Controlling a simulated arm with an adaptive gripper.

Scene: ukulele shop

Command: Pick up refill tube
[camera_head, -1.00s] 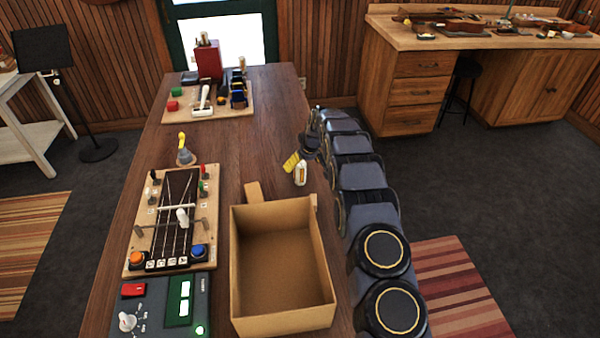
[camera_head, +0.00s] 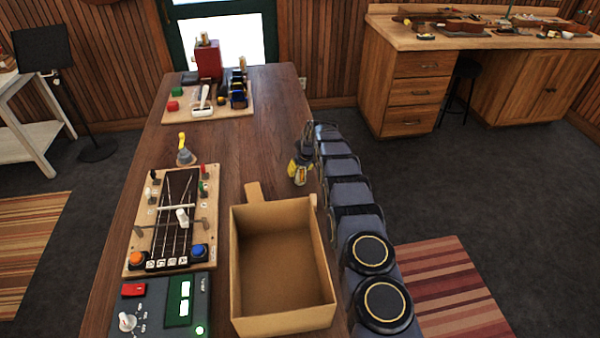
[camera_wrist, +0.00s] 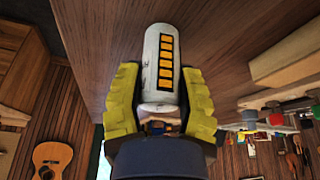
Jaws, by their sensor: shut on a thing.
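The refill tube (camera_wrist: 160,65) is a pale, worn cylinder with a column of orange-yellow marks on a dark strip. In the wrist view it stands between the yellow pads of my gripper (camera_wrist: 161,100), which is shut on it. In the head view my gripper (camera_head: 299,172) is at the right edge of the table, just beyond the cardboard box. There the tube is mostly hidden by the gripper. I cannot tell whether the tube still touches the table.
An open, empty cardboard box (camera_head: 236,270) stands close by on the table (camera_head: 262,120). A board with strings and knobs (camera_head: 130,262) and a grey control box (camera_head: 150,325) lie left. A small bell (camera_head: 185,157) stands behind them. Free tabletop lies beyond the box.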

